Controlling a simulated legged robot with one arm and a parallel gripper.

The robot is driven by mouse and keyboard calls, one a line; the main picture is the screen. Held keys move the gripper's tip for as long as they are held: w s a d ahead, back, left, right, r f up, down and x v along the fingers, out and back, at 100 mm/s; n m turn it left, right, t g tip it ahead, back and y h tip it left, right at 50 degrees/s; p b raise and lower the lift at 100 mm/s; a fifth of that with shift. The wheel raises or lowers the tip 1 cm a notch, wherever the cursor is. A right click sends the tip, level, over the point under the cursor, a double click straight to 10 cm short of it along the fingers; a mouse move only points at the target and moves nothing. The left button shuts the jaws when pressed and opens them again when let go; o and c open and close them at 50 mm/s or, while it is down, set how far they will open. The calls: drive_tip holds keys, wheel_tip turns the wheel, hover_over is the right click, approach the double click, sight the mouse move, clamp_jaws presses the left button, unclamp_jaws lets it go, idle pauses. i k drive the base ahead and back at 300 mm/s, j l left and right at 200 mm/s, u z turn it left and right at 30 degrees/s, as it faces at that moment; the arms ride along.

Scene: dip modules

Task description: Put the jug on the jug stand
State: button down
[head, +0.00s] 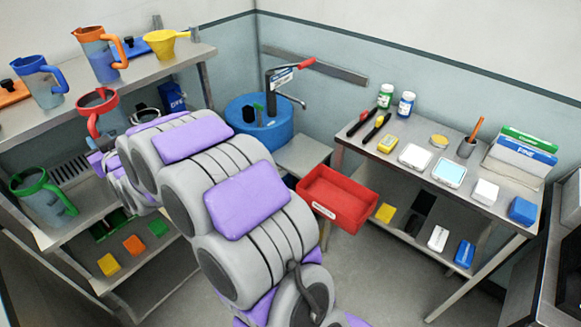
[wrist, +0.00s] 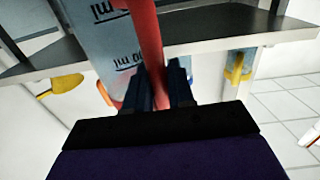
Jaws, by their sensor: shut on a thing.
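A clear jug with a red rim and red handle (head: 92,122) is at the left shelving in the head view, near the far end of my arm. In the wrist view my gripper (wrist: 159,82) is shut on this jug's red handle (wrist: 147,40). The jug's clear body (wrist: 108,42) with dark ml marks fills the upper middle, with its lettering upside down in the picture. I cannot tell for sure which thing is the jug stand.
A green jug (head: 42,195) stands lower left. A red bin (head: 335,198) and a bench (head: 450,165) with small items are at right. Floor between is clear.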

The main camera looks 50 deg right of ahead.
sight(300, 155)
drive_tip(key=i+j+z, duration=0.2)
drive_tip(key=j+z, duration=0.2)
drive_tip(key=i+j+z, duration=0.15)
drive_tip(key=j+z, duration=0.65)
drive_tip(key=i+z, duration=0.1)
drive_tip(key=i, duration=0.9)
